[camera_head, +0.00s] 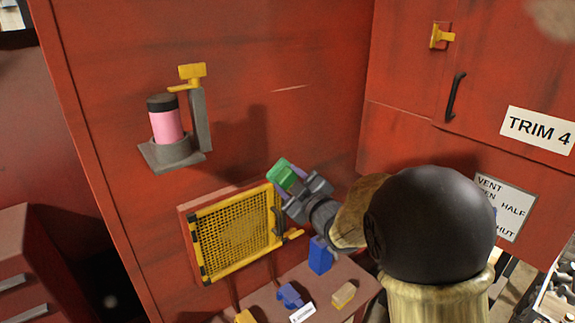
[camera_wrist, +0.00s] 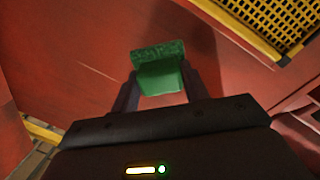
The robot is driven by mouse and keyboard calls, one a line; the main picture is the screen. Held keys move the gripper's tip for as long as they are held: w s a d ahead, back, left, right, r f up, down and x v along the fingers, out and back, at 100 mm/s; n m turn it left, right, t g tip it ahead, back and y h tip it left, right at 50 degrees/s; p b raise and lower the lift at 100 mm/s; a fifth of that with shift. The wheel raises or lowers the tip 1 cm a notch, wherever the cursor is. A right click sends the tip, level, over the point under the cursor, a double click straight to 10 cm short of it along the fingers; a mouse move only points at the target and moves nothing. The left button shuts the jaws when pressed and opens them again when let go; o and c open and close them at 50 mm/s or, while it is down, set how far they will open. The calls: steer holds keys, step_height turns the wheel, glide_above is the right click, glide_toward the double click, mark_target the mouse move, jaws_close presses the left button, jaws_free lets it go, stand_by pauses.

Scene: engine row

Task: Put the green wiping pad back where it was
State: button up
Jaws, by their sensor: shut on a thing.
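The green wiping pad (camera_head: 282,172) is held up in front of the red panel, above the right part of the yellow grille. In the wrist view the pad (camera_wrist: 159,74) sits between the two dark fingers, with a rough darker strip along its far edge. My gripper (camera_wrist: 157,92) is shut on it. In the head view my gripper (camera_head: 300,184) partly covers the pad. The pad appears clear of the small shelf (camera_head: 268,298) below. I cannot tell whether it touches the panel.
The yellow mesh grille (camera_head: 238,235) with a black handle is close below. On the shelf are blue pieces (camera_head: 320,256), a tan block (camera_head: 344,295) and a white label (camera_head: 303,313). A pink canister (camera_head: 166,122) stands in a grey wall bracket at upper left. The panel between is bare.

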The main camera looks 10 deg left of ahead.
steer(key=w+d+f+m+t+h, duration=0.1)
steer(key=d+f+m+h, duration=0.15)
steer(key=f, duration=0.75)
steer(key=w+d+f+m+t+h+b, duration=0.1)
steer(key=d+f+t+h, duration=0.2)
steer(key=f, duration=0.6)
steer(key=w+d+f+m+h, duration=0.15)
steer(key=d+f, duration=0.35)
steer(key=f, duration=0.5)
steer(key=s+d+f+m+h, duration=0.1)
steer(key=s+d+f, duration=0.2)
steer(key=d, duration=0.3)
steer(key=s+d+f+m+h+b, duration=0.1)
steer(key=s+d+f+h, duration=0.1)
steer(key=d+f, duration=0.3)
steer(key=s+d+f+m+h, duration=0.1)
steer(key=s+d+f+h, duration=0.1)
steer(key=s+d+f, duration=0.2)
steer(key=d, duration=0.2)
steer(key=shift+d+t+b, duration=0.3)
steer(key=shift+d, duration=0.05)
steer(key=shift+d, duration=0.1)
